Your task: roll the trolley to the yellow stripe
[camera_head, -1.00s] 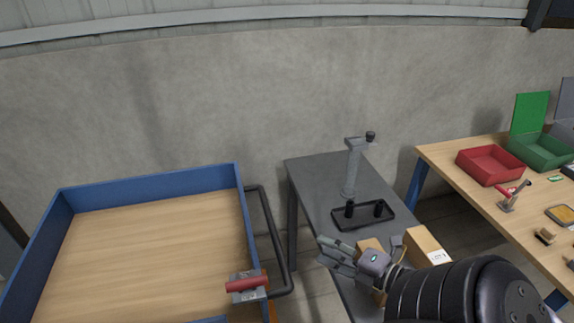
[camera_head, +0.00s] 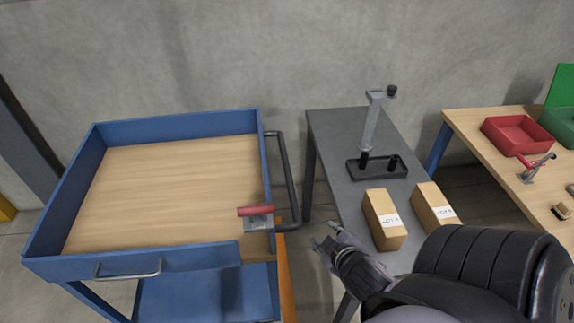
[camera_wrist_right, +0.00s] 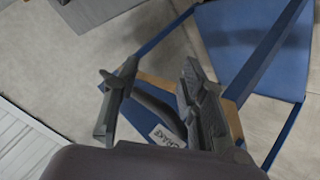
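The blue trolley (camera_head: 178,260) with a wooden top stands at the left. Its dark push handle (camera_head: 289,180) runs along its right side. My right gripper (camera_head: 324,236) is just right of the handle's near end. In the right wrist view the two fingers (camera_wrist_right: 158,100) are apart. A dark bar (camera_wrist_right: 155,105), which looks like the handle, shows between or beyond them; I cannot tell whether they touch it. A yellow patch (camera_head: 6,209) shows at the far left edge; I cannot tell whether it is the stripe. My left gripper is out of view.
A grey table (camera_head: 338,130) with a stand (camera_head: 372,120) and two cartons (camera_head: 384,215) is close to the right. A wooden bench with a red bin (camera_head: 515,135) is farther right. A concrete wall is behind.

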